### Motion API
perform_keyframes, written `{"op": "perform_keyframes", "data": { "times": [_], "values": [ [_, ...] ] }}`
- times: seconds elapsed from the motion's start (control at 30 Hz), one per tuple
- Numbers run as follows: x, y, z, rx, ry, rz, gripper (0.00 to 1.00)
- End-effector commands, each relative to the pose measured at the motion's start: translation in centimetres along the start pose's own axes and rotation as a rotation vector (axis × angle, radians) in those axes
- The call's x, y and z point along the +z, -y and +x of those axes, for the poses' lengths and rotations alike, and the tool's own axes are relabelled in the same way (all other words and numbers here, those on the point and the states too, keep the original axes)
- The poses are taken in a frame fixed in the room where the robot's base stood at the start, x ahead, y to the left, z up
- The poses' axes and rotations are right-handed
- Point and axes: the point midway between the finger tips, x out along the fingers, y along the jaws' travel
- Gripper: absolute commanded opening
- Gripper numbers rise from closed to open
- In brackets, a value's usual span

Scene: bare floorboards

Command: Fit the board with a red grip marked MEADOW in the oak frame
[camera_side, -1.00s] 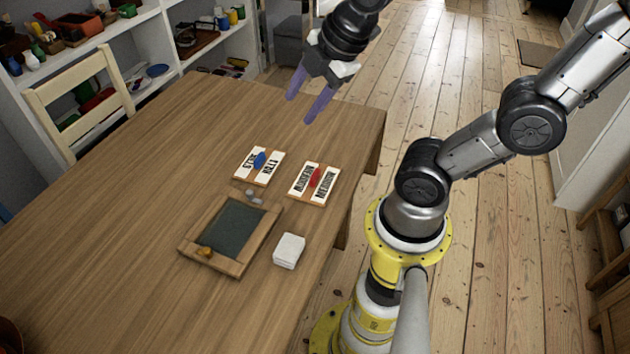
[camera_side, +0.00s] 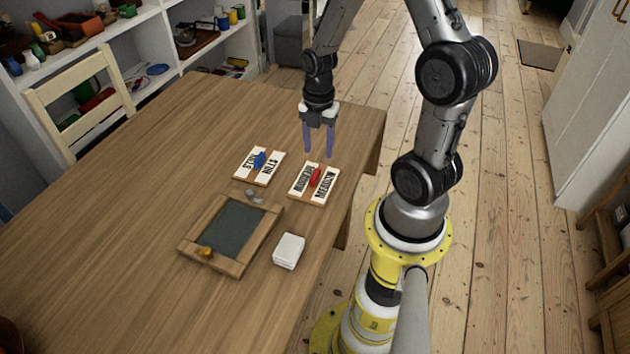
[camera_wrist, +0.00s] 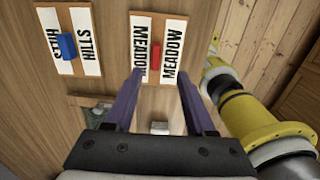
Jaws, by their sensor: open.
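The MEADOW board (camera_side: 301,190) with its red grip (camera_side: 316,177) lies flat on the table; the wrist view shows its lettering (camera_wrist: 173,58) and the red grip (camera_wrist: 155,56). The oak frame (camera_side: 186,246) lies nearer the camera, around a dark slate-coloured panel, with a small orange-brown knob on its near edge. In the wrist view only a bit of it shows. My gripper (camera_side: 319,153) is open and empty, pointing down above the far side of the MEADOW board. In the wrist view its purple fingers (camera_wrist: 159,78) spread to either side of the red grip, apart from it.
The HILLS board (camera_side: 270,168) with a blue grip lies just left of the MEADOW board. A white block (camera_side: 289,250) stands right of the frame, and a small greyish item (camera_side: 254,196) lies by its far edge. The table's left part is clear.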

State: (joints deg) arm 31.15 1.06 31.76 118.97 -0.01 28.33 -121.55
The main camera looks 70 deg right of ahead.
Motion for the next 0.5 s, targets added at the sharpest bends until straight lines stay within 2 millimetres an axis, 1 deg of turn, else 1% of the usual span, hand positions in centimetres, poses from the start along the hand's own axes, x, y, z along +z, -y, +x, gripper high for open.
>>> {"op": "perform_keyframes", "data": {
  "times": [0.03,0.13,0.2,0.37,0.5],
  "values": [
    [-0.1,0.1,1.1,-0.005,-0.003,0.0,0.55],
    [-0.1,0.1,2.5,-0.004,-0.002,0.0,0.55],
    [-0.1,0.0,3.2,-0.001,-0.001,0.0,0.55],
    [-0.1,-0.1,4.1,-0.001,0.0,-0.001,0.55],
    [-0.4,-0.4,5.7,-0.002,-0.001,-0.002,0.55]
  ]
}}
